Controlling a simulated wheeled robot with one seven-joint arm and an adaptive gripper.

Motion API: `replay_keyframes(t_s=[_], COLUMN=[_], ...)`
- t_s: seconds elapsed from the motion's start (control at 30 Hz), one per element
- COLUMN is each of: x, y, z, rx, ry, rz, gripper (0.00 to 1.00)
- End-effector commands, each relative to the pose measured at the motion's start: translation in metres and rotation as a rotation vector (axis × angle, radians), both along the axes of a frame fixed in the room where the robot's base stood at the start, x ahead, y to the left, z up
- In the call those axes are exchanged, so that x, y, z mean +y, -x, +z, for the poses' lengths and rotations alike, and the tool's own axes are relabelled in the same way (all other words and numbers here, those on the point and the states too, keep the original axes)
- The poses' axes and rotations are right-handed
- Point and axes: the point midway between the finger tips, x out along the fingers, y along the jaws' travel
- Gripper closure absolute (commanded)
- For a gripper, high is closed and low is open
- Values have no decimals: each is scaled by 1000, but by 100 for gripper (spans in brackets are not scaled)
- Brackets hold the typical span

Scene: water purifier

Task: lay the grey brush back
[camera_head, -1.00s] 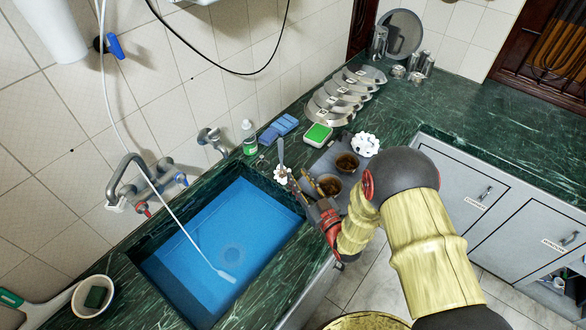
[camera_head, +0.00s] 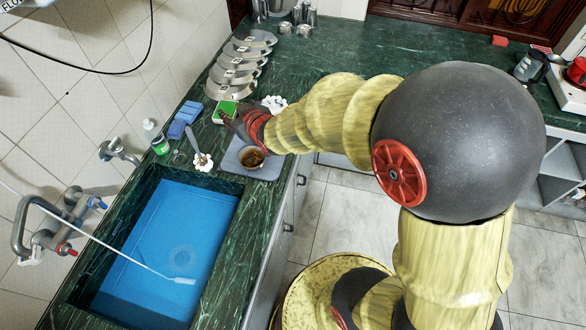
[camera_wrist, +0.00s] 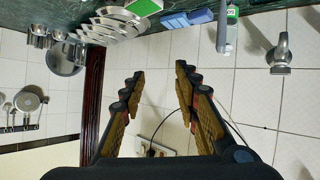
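The grey brush (camera_head: 194,144) stands on the green counter behind the sink's right corner, its white bristle head down and its grey handle up, slightly tilted. In the wrist view, its grey handle (camera_wrist: 222,28) shows at the top, beyond the fingers. My gripper (camera_head: 225,118) is to the right of the brush and apart from it, above the grey mat's (camera_head: 266,170) far left side. In the wrist view, my gripper (camera_wrist: 160,73) is open, with nothing between its fingers.
A green sponge (camera_head: 222,108), blue sponges (camera_head: 187,113) and a green bottle (camera_head: 160,145) stand near the brush. Pot lids (camera_head: 228,78) lie behind. The blue sink (camera_head: 165,245) is in front.

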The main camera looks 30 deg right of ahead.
Motion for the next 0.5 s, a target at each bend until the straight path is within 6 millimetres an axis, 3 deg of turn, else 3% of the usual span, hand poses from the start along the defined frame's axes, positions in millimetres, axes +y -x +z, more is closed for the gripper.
replay_keyframes(t_s=[0.03, 0.2, 0.37, 0.5], x=[-5, -20, -25, -23], y=[13, 73, 147, 218], z=[19, 56, 82, 94], rx=[29, 175, 313, 435], ry=[5, 3, -18, -45], rz=[-23, -100, -153, -180], gripper=[69, 69, 69, 69])
